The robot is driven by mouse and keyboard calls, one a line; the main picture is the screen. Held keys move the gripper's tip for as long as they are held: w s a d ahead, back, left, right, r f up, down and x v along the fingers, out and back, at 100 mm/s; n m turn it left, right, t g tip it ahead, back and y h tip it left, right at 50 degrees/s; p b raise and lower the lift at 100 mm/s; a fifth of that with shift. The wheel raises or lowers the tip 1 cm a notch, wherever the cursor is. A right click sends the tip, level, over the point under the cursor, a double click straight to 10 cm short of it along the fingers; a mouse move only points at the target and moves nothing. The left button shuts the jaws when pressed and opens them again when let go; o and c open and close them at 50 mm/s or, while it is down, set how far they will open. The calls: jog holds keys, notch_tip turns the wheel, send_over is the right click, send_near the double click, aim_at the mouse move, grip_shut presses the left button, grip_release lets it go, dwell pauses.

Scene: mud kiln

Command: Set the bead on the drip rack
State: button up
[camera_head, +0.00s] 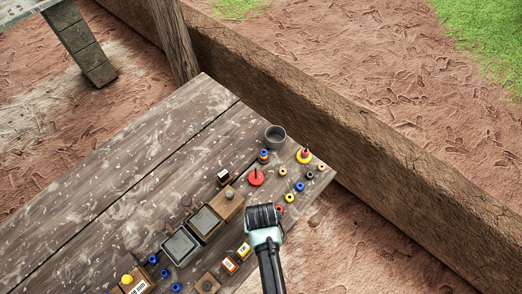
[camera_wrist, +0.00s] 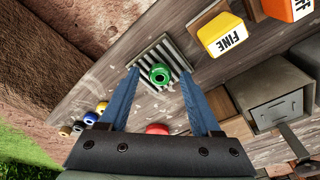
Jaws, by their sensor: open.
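A green bead (camera_wrist: 160,74) with a dark hole shows in the wrist view, over the slats of a small striped rack (camera_wrist: 149,53), which looks like the drip rack. The bead appears to rest on the slats, near their middle. My gripper (camera_wrist: 160,80) is open, its two blue fingers apart on either side of the bead with visible gaps. In the head view my gripper (camera_head: 264,218) is above the table's near right part, and I cannot make out the green bead or the rack there.
A yellow FINE block (camera_wrist: 222,35) and an orange block (camera_wrist: 288,8) stand close to the rack. Grey trays (camera_head: 205,222) lie left of my gripper. Several loose beads, a red-based peg (camera_head: 256,178) and a grey cup (camera_head: 275,137) stand toward the table's far right corner.

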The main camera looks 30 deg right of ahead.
notch_tip(320, 180, up, 12)
jog(key=s+p, duration=0.1)
jog(key=shift+s+a, duration=0.35)
jog(key=shift+a, duration=0.05)
jog(key=shift+r, duration=0.1)
jog(key=w+r+n+t+h, duration=0.1)
jog(key=w+r+t, duration=0.6)
jog(key=w+r, duration=1)
jog(key=w+a+r+n+t, duration=0.1)
jog(key=w+r+t, duration=0.15)
jog(key=r, duration=0.65)
jog(key=w+a+r+n+t, duration=0.1)
jog(key=w+r+t, duration=0.15)
jog(key=r, duration=0.55)
jog(key=s+a+r+t, duration=0.2)
jog(key=r+t, duration=0.1)
jog(key=r, duration=0.5)
jog(key=s+a+r+n+t, duration=0.1)
jog(key=r+t, duration=0.2)
jog(key=r, duration=0.5)
jog(key=s+a+r+t, duration=0.2)
jog(key=r, duration=0.6)
jog(key=s+a+r+n+t+y, duration=0.1)
jog(key=s+a+r+t, duration=0.2)
jog(key=s+r, duration=0.6)
notch_tip(320, 180, up, 4)
jog(key=t, duration=0.2)
jog(key=shift+s+t+y, duration=0.25)
jog(key=shift+t+y, duration=0.15)
